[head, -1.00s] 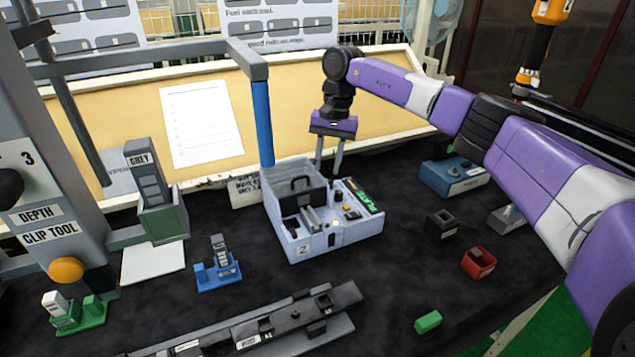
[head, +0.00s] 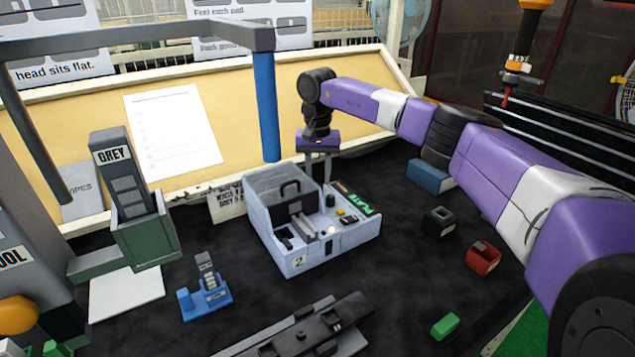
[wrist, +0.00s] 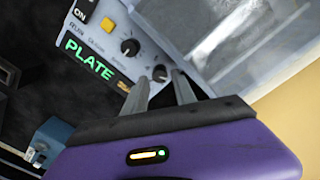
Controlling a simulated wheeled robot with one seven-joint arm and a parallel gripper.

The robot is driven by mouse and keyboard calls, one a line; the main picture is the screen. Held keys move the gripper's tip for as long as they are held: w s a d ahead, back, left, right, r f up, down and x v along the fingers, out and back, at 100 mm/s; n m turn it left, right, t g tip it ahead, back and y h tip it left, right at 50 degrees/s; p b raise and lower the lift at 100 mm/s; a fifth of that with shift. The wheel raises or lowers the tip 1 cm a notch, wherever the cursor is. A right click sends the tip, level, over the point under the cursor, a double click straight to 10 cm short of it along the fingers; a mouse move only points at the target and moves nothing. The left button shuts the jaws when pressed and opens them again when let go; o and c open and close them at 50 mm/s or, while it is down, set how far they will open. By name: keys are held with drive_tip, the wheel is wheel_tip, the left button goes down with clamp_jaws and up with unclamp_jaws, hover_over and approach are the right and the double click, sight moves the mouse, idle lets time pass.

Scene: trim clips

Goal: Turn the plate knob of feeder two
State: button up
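Feeder two (head: 296,262) is a pale grey-blue box marked 2, with a clear-walled hopper, standing on the dark bench. Its control panel has a green PLATE label (wrist: 88,58), a yellow button (wrist: 107,25) and two dark knobs. The larger knob (wrist: 130,47) is beyond my fingertips in the wrist view. The smaller knob (wrist: 160,73) lies between the tips as seen there. I cannot tell which is the plate knob, nor whether the fingers touch one. My gripper (head: 320,180) points down over the panel's back end, its fingers apart.
A blue box (head: 430,177) stands behind to the right. A dark block (head: 438,222), a red block (head: 483,258) and a green block (head: 445,326) lie right of the feeder.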

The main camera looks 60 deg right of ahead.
drive_tip(key=shift+f, duration=1.35)
clamp_jaws()
